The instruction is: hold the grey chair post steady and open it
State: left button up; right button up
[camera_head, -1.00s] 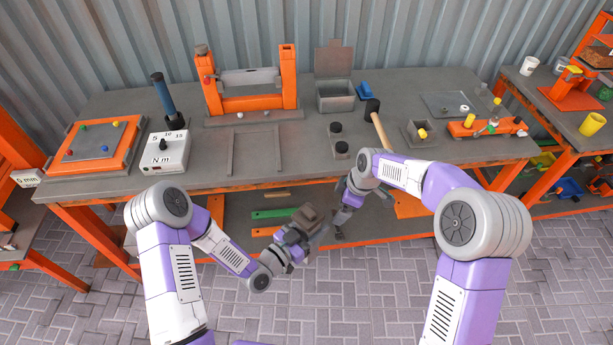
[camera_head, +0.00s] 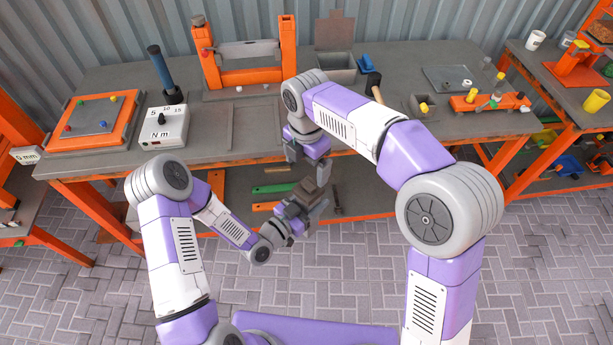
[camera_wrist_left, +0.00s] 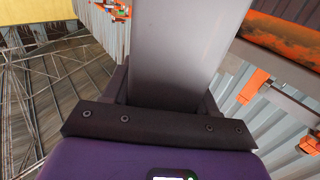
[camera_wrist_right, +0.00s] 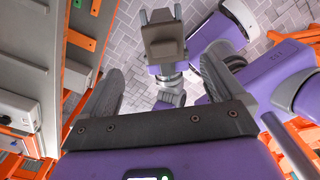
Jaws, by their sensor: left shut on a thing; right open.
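The grey chair post (camera_head: 303,203) is a blocky grey-brown piece, held in front of the bench edge. My left gripper (camera_head: 290,222) is shut on it. The post's flat grey side (camera_wrist_left: 180,45) fills the left wrist view between the fingers. Whether a finger touches the post, I cannot tell.
The grey workbench (camera_head: 230,135) lies behind, with an orange frame (camera_head: 245,75), a white torque box (camera_head: 163,127), a hammer (camera_head: 374,88) and an orange tray (camera_head: 90,122). My right arm hides part of the bench. Green and wooden bars (camera_head: 272,188) lie on the lower shelf.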

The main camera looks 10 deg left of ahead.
aim_at(306, 183)
notch_tip(306, 183, down, 7)
jog(key=shift+f, duration=0.1)
jog(key=shift+c, duration=0.3)
jog(key=c, duration=1.2)
jog(key=shift+a+r, duration=0.15)
jog(key=shift+r, duration=1.05)
